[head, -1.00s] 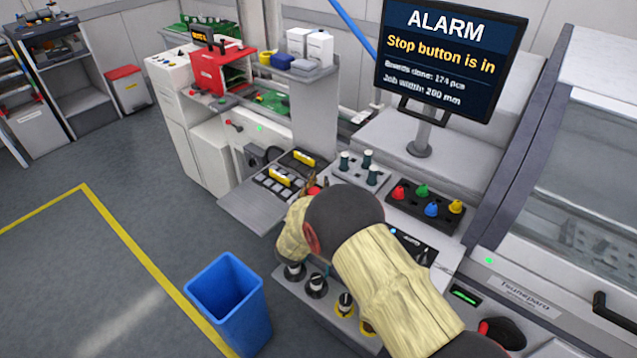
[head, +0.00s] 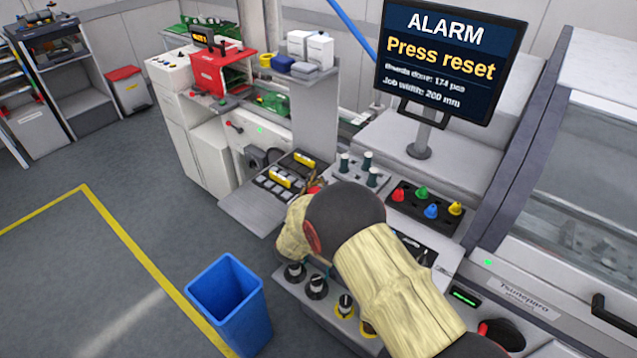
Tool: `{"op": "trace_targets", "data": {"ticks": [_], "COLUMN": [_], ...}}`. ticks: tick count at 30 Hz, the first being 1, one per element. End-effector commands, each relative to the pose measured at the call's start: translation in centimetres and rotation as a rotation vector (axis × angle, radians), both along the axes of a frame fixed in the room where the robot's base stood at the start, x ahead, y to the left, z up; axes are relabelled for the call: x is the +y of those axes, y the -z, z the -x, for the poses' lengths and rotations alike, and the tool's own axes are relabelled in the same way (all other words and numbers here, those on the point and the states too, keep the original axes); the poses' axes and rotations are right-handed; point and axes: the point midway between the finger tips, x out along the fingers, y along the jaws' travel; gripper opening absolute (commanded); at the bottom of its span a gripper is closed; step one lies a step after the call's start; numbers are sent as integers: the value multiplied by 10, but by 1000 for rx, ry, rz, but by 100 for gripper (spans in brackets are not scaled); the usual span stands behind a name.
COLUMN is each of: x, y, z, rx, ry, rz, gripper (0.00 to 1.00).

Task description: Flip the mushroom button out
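The alarm screen (head: 440,55) at the top right reads "ALARM" and "Press reset". Only a little of my gripper (head: 314,182) shows past the arm, beside the far end of the panel. The mushroom button cannot be made out clearly; the arm hides that area. I cannot see whether the gripper fingers are open, shut or touching it.
A block of coloured knobs (head: 427,207) and a stand with dark-green-topped pegs (head: 362,167) lie behind the arm. Black knobs (head: 316,286) line the panel's front. A blue bin (head: 230,300) stands on the floor at front left. The floor beyond it is clear.

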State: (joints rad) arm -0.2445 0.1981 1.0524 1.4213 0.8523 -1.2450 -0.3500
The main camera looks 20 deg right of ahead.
Motion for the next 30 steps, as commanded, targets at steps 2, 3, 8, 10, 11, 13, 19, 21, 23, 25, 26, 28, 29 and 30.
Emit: {"op": "trace_targets", "data": {"ticks": [2,3,8,10,11,13,19,21,23,25,26,28,29,30], "x": [0,0,0,0,0,0,0,1,3,8,10,17,20,25], "y": [-4,-4,-3,-3,-3,-2,-2,-2,-2,-2,-2,-2,-2,-2], "z": [-1,-1,-1,-1,-1,-1,-1,1,4,10,14,24,29,37], "rx": [-8,-8,-6,-5,-5,-5,-4,-4,-4,-3,-4,-3,-3,-4], "ry": [0,0,0,0,0,0,0,0,-1,-1,-2,-3,-4,-3], "rz": [0,0,0,0,0,0,0,0,0,-1,0,-1,-1,0], "gripper": [30,32,41,45,47,48,48,48,48,48,48,48,48,48]}}
